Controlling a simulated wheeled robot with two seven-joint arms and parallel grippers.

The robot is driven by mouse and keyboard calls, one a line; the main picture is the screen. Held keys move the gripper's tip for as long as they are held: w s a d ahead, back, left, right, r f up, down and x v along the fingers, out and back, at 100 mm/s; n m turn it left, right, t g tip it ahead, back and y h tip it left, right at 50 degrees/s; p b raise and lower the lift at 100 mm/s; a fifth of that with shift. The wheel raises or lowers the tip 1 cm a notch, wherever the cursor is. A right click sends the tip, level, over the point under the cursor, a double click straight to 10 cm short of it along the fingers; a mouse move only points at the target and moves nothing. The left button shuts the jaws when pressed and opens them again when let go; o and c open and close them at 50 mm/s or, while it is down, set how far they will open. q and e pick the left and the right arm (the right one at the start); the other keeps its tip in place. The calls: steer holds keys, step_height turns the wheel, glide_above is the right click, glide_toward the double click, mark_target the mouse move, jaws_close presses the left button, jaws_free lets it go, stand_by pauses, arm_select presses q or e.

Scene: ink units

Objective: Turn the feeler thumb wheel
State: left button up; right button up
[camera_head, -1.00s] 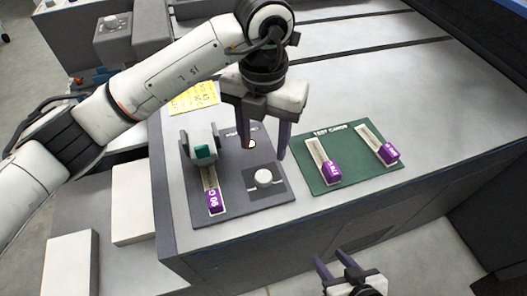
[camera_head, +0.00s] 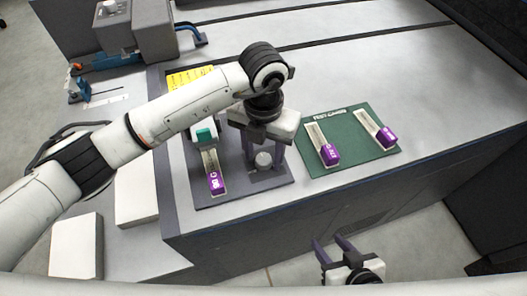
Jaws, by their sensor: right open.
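A white round knob (camera_head: 263,160), which looks like the thumb wheel, sits on a dark square on the grey panel (camera_head: 225,196). My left gripper (camera_head: 264,158) points down over it, one purple finger on each side. The fingers look apart, with the knob between them; I cannot tell whether either touches it. The grey device with a teal block (camera_head: 206,136) is partly hidden by my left arm. A purple-ended card (camera_head: 214,182) lies in the slot below it. My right gripper (camera_head: 333,246) is open and empty, low in front of the bench.
A green board (camera_head: 350,158) right of the panel holds two purple-ended test cards (camera_head: 329,155) (camera_head: 386,137). A yellow note (camera_head: 189,78) lies behind my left arm. White boxes (camera_head: 76,246) stand at the left. The bench top (camera_head: 400,70) behind the board is clear.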

mark_target(264, 159)
arm_select(q)
steer(key=c, duration=0.8)
steer(key=m+b, duration=0.3)
steer(key=b, duration=0.1)
steer(key=shift+f, duration=0.2)
steer(key=shift+c, duration=0.2)
steer(key=shift+r+m, duration=0.1)
steer(key=shift+m, duration=0.4)
steer(key=shift+r, duration=0.1)
steer(key=o, duration=1.1)
steer(key=shift+c, duration=0.2)
step_height(264, 159, up, 10)
steer(key=shift+r+b, duration=0.2)
steer(key=shift+b, duration=0.25)
